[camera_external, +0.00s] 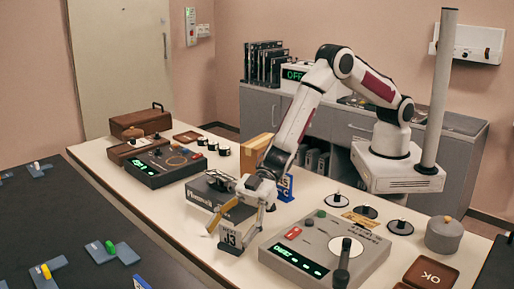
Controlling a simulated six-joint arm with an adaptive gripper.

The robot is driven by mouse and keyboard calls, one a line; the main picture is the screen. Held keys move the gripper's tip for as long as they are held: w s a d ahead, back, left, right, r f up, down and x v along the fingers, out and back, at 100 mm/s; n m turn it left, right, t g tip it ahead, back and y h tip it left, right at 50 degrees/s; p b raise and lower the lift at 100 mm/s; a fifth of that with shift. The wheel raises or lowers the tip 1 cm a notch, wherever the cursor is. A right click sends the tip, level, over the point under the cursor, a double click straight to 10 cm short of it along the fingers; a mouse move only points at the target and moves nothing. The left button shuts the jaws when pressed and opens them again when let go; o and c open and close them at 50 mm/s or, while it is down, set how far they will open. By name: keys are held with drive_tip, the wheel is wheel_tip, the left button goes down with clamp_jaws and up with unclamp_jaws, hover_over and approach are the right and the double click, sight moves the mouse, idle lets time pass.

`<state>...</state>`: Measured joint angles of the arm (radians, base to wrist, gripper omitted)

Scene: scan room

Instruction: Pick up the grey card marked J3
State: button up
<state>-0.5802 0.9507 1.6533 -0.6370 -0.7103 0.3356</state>
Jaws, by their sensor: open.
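The grey card marked J3 (230,239) stands near the front edge of the white table, left of the grey console. Its dark face carries white lettering. My gripper (236,225) reaches down from the upper right and is open. Its fingers are spread at about the card's top, one toward the left and one toward the right of the card in the picture. I cannot tell whether a finger touches the card. The card looks upright and rests on the table.
A dark box (208,193) stands close behind the gripper. A grey console (318,251) with a green display lies to the right. A blue card (286,188) and a wooden block (256,150) stand behind. Bare white table (165,212) shows to the left.

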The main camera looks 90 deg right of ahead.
drive_tip(key=c, duration=1.2)
drive_tip(key=shift+r, duration=0.15)
drive_tip(key=shift+r, duration=4.9)
